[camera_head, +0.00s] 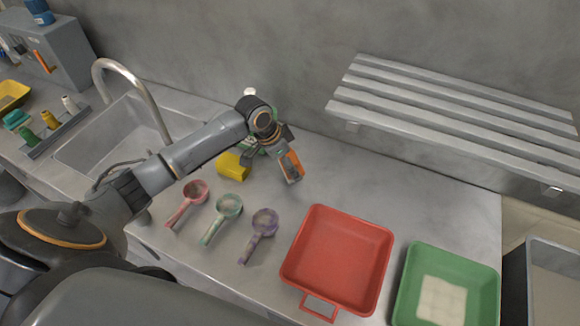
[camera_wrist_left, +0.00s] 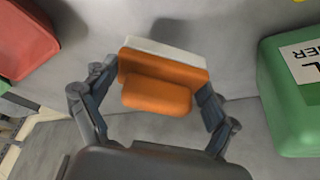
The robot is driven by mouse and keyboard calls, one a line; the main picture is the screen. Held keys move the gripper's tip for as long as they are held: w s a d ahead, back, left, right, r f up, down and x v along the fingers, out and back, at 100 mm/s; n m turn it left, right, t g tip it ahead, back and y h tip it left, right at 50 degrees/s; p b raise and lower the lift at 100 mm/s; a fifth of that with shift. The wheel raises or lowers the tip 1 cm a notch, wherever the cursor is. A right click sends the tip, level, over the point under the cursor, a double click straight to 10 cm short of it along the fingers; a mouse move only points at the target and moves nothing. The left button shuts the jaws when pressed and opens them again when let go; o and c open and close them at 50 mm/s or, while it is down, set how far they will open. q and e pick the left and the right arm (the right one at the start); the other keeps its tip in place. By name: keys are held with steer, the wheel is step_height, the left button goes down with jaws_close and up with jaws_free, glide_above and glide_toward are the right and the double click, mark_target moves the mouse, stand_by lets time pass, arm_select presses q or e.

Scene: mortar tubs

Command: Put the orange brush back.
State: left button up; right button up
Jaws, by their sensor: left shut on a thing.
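The orange brush (camera_head: 291,161) is held above the steel counter by my left gripper (camera_head: 273,157). In the left wrist view the brush (camera_wrist_left: 158,92) sits between the two fingers of the gripper (camera_wrist_left: 161,80), which are shut on its sides. A pale strip runs along its far edge. The view does not clearly show whether it touches the counter. A grey rack (camera_head: 62,133) beside the sink holds small teal, green, yellow and white items. My right gripper is not in view.
A yellow object (camera_head: 233,167) and a green labelled container (camera_wrist_left: 290,90) stand close to the gripper. Pink (camera_head: 195,190), mint (camera_head: 229,206) and purple (camera_head: 264,222) scoops lie in front. Red (camera_head: 385,262) and green (camera_head: 484,275) tubs are right. A slatted shelf (camera_head: 450,110) overhangs. The tap (camera_head: 135,80) stands left.

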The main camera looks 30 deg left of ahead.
arm_select(q)
steer(key=shift+w+a+f, duration=0.1)
steer(key=shift+w+f, duration=0.15)
step_height(320, 180, down, 2)
steer(key=shift+f+p, duration=0.1)
steer(key=shift+p, duration=0.65)
steer(key=shift+f, duration=0.5)
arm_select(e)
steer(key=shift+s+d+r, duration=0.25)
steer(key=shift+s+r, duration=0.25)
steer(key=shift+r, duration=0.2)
arm_select(q)
steer(key=shift+f, duration=0.1)
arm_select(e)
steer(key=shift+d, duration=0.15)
arm_select(q)
steer(key=o, duration=1)
